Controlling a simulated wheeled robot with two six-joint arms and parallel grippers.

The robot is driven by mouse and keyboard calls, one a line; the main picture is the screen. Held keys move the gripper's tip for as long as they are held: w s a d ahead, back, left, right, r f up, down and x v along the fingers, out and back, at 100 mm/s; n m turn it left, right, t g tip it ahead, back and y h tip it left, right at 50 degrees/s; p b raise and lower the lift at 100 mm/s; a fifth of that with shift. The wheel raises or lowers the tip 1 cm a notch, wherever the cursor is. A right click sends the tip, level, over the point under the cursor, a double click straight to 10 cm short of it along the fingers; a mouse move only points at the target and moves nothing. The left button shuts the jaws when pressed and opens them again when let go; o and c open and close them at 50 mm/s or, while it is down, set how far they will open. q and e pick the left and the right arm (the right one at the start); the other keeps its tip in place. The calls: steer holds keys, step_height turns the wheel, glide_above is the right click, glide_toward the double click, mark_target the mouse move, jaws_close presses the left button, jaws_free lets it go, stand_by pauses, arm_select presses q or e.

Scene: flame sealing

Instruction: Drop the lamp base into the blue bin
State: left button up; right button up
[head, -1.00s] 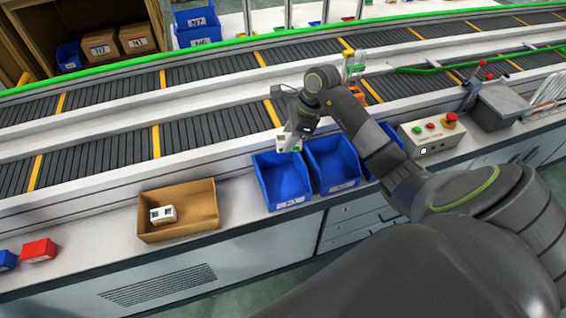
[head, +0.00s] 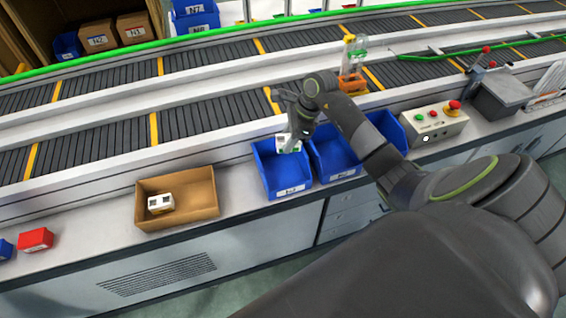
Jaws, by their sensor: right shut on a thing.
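My right gripper (head: 291,137) reaches in from the right and is shut on a small white piece, apparently the lamp base (head: 286,145). It holds the piece over the back part of the leftmost blue bin (head: 283,188). The gripper's fingers and arm partly hide the piece, and I cannot tell whether it touches the bin. The bin's visible inside looks empty. My left gripper is out of view.
Another blue bin (head: 345,172) stands right beside it, with a third partly behind my arm. A cardboard tray (head: 196,216) holding a white part (head: 160,203) is to the left. A control box (head: 436,125) stands right; the conveyor (head: 205,121) runs behind.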

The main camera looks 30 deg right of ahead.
steer(key=o, duration=1.1)
steer(key=shift+c, duration=0.2)
steer(key=b+v, duration=0.4)
steer(key=v, duration=1.3)
steer(key=shift+r, duration=0.2)
